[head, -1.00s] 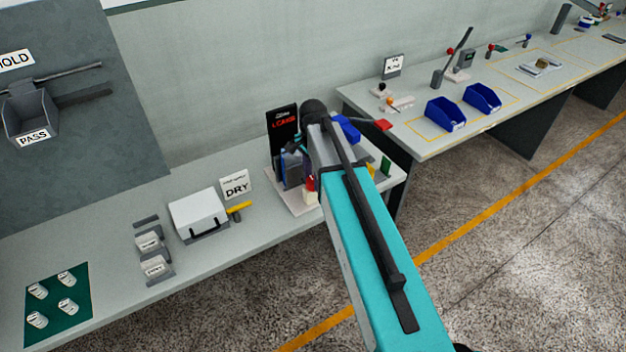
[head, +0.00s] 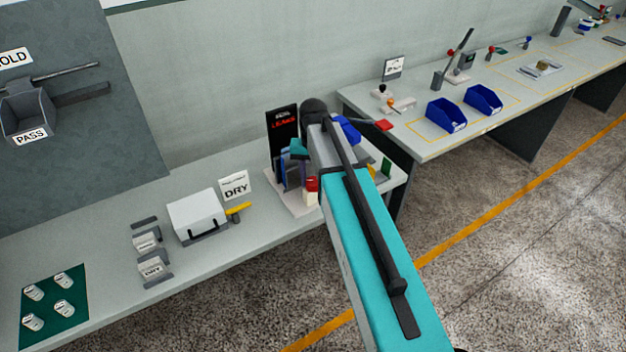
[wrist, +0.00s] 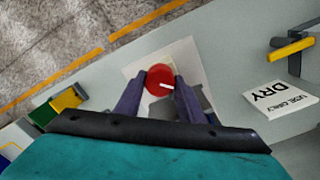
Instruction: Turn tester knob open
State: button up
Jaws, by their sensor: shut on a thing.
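The tester has a black upright panel (head: 281,140) with red lettering, on a pale base plate (head: 283,197) on the bench. In the wrist view a round red knob (wrist: 155,73) with a short white mark pointing right sits over a pale plate (wrist: 188,53). My gripper (wrist: 160,82) has one finger on each side of the knob and is shut on it. In the head view my arm covers much of the tester, and the grip on the knob is not clear there.
A white case (head: 197,216), a DRY sign (head: 235,186) and a yellow-handled valve (head: 238,209) stand left of the tester. A green mat (head: 75,322) with several white cylinders lies at far left. Blue bins (head: 445,115) stand on the right bench.

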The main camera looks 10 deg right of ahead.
jog(key=n, duration=0.7)
jog(key=shift+d+b, duration=0.1)
jog(key=shift+b, duration=0.2)
jog(key=n, duration=1.3)
jog(key=shift+b, duration=0.3)
jog(key=n, duration=0.6)
jog(key=shift+n, duration=0.3)
jog(key=o, duration=1)
jog(key=shift+o, duration=0.2)
jog(key=shift+r, duration=0.2)
